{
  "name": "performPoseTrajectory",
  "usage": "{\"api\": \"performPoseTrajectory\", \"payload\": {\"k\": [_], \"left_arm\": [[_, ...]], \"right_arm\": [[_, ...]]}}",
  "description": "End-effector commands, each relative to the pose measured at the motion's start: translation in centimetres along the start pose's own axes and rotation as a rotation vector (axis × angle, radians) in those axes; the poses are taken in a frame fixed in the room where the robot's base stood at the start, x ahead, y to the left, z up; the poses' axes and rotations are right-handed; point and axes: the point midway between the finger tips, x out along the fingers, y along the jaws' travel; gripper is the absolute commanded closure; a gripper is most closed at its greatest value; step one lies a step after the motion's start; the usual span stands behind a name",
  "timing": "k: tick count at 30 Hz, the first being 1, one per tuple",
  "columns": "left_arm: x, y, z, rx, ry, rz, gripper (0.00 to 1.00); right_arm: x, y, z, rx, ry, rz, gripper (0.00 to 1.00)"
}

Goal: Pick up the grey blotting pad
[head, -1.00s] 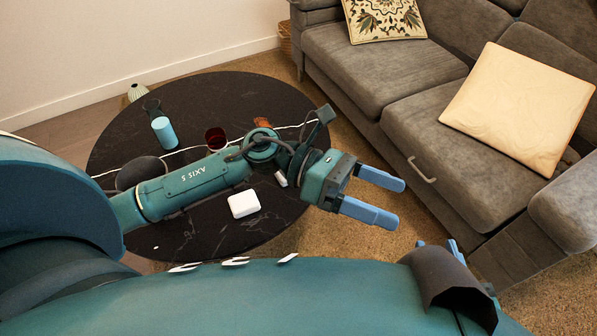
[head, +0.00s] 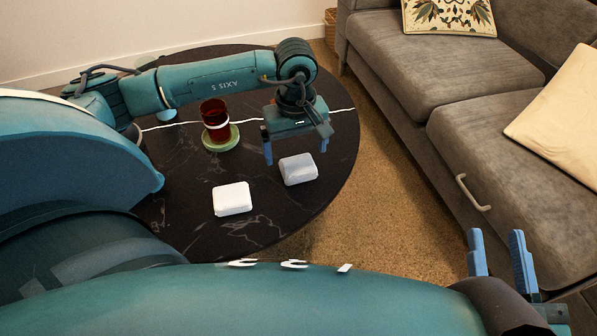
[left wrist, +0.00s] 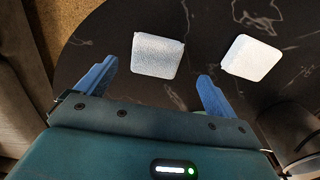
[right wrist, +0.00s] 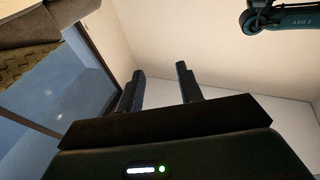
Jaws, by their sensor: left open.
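The grey blotting pad (head: 298,169) lies flat on the dark round table, near its right edge. A similar white pad (head: 232,198) lies to its left. My left gripper (head: 296,148) points down just behind and above the grey pad, its fingers apart and nothing between them. In the left wrist view the grey pad (left wrist: 157,56) shows ahead of the gap between the fingertips (left wrist: 157,72), and the white pad (left wrist: 252,57) is to the right. My right gripper (head: 495,234) is open and empty beside the sofa; it also shows in the right wrist view (right wrist: 160,72).
A dark red glass (head: 214,118) stands on a green coaster (head: 229,145) left of my left gripper. The black marble table (head: 320,200) has free room in front of the pads. A grey sofa (head: 440,95) with cushions stands at the right, across a strip of brown rug (head: 370,200).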

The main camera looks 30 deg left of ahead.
Motion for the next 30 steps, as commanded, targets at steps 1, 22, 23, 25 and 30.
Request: {"api": "performPoseTrajectory", "payload": {"k": [1,22,23,25,30], "left_arm": [[0.7,0.0,0.0,0.0,-0.001,-0.001,0.06],[6.2,0.5,-0.3,0.0,-0.002,0.002,0.06],[6.2,0.5,-0.3,0.0,-0.002,0.002,0.06],[6.2,0.5,-0.3,0.0,-0.002,0.002,0.08],[6.2,0.5,-0.3,0.0,-0.001,0.002,0.22]], "right_arm": [[0.0,-0.1,0.2,0.004,0.003,-0.002,0.64],[1.4,0.9,-2.7,-0.101,0.201,-0.024,0.64],[1.4,0.9,-2.7,-0.101,0.201,-0.024,0.64],[1.4,0.9,-2.6,-0.101,0.2,-0.024,0.64],[1.4,0.9,-2.6,-0.101,0.2,-0.024,0.64]]}}
